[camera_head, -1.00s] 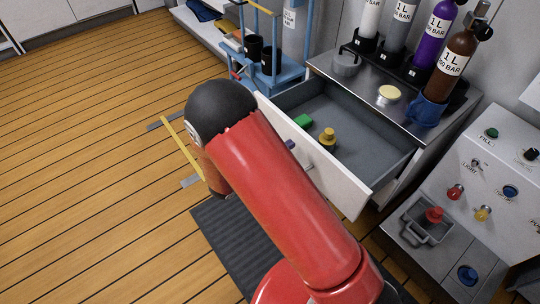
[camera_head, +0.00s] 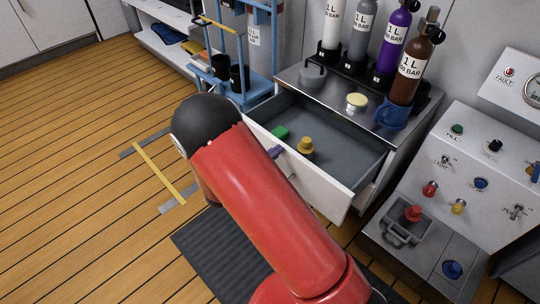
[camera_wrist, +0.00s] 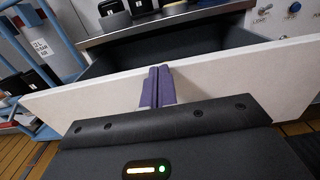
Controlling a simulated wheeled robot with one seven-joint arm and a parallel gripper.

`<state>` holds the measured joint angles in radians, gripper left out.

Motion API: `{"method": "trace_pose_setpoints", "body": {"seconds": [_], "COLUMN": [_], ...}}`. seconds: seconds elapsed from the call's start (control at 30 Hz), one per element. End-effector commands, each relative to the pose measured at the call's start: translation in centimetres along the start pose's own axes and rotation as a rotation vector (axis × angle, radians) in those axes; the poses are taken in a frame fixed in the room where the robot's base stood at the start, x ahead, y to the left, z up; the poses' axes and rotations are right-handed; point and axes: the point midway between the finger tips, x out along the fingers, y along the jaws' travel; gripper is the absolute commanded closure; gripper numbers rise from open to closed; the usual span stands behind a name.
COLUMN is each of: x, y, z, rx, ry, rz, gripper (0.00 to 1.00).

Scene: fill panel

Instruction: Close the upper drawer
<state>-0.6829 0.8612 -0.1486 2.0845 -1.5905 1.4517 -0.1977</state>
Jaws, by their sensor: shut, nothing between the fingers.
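The upper drawer's white front (camera_head: 325,190) stands pulled well out from the cabinet below the metal worktop. Its grey interior (camera_head: 345,150) holds a green block (camera_head: 280,132) and a yellow knob-shaped piece (camera_head: 306,146). In the wrist view the drawer front (camera_wrist: 230,72) crosses the picture at a tilt. My gripper's purple fingers (camera_wrist: 158,72) are together and empty, at the outer side of the front near its top edge. I cannot tell whether they touch it. In the head view my red arm hides most of my gripper (camera_head: 275,152) and part of the drawer front.
Gas bottles (camera_head: 363,40) and a yellow-topped round piece (camera_head: 357,101) stand on the worktop (camera_head: 325,92). A blue cart (camera_head: 240,95) stands left of the drawer. A control panel (camera_head: 490,165) and grey bin (camera_head: 408,222) are at the right. The wooden floor at left is open.

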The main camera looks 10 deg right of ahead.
Motion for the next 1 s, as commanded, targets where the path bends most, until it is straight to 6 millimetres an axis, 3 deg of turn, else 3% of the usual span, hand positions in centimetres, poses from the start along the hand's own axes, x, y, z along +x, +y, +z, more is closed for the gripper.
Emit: {"method": "trace_pose_setpoints", "body": {"seconds": [0.4, 0.6, 0.8, 1.0], "x": [9.7, 13.6, 16.0, 17.0], "y": [-0.1, -0.1, 0.0, -0.1], "z": [-0.1, -0.1, -0.1, 0.0], "rx": [0.0, 0.0, 0.0, 0.0], "ry": [-0.002, -0.001, -0.001, 0.0], "rz": [-0.005, -0.003, -0.001, -0.001], "gripper": [1.0, 1.0, 1.0, 1.0]}}
